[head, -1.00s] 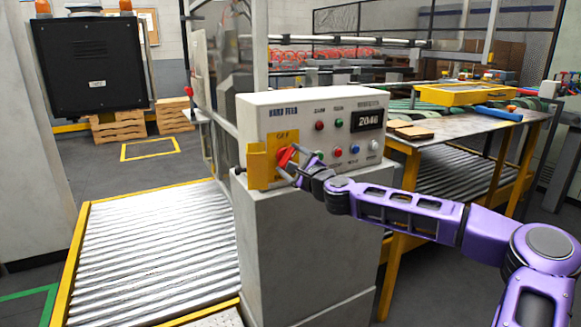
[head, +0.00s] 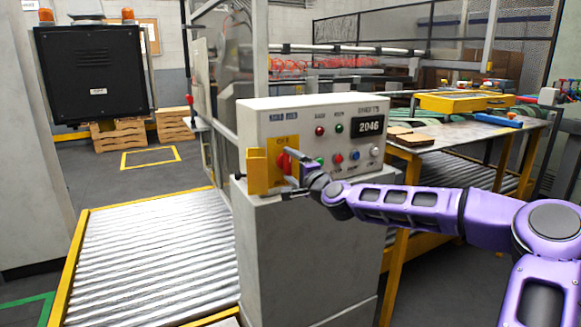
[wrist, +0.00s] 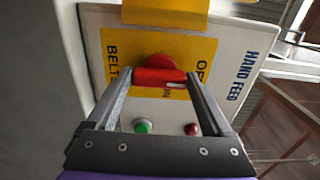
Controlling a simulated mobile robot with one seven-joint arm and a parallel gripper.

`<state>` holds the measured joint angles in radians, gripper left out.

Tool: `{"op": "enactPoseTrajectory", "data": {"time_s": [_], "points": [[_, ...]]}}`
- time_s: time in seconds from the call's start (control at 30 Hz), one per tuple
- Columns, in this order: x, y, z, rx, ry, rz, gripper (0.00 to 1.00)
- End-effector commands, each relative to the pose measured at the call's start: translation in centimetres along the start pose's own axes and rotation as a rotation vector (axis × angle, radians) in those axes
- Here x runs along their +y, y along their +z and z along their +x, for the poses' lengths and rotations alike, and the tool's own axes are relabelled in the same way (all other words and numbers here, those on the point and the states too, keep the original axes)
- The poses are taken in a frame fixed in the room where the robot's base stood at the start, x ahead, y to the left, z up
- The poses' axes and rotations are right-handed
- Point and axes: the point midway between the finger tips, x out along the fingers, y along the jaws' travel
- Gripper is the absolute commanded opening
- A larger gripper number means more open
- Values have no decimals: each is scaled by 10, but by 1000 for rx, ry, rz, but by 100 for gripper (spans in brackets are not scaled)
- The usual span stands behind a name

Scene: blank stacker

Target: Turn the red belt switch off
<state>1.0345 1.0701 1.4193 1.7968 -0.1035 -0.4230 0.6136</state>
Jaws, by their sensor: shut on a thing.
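The red belt switch (head: 283,162) is on a yellow plate at the left of the white control box's front. In the wrist view the red handle (wrist: 160,77) lies crosswise between my fingertips, with a pale mark near its right end. Lettering beside it is partly hidden; "BELT" shows to the left. My gripper (head: 288,160) is shut on the handle, one finger on each side. In the head view the handle stands about upright, partly covered by my fingers.
A yellow guard (head: 258,172) sticks out just left of the switch. Other buttons and a display reading 2046 (head: 370,125) are to the right on the box. A roller conveyor (head: 150,255) lies at left, a worktable (head: 450,128) at right.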

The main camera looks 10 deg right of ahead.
Motion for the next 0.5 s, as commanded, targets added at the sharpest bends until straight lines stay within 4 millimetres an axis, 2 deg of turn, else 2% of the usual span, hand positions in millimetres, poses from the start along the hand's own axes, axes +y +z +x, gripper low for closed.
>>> {"op": "enactPoseTrajectory", "data": {"time_s": [0.47,0.5], "points": [[0,1,0,-1,0,-18,29],[0,1,0,-1,0,-18,87]]}}
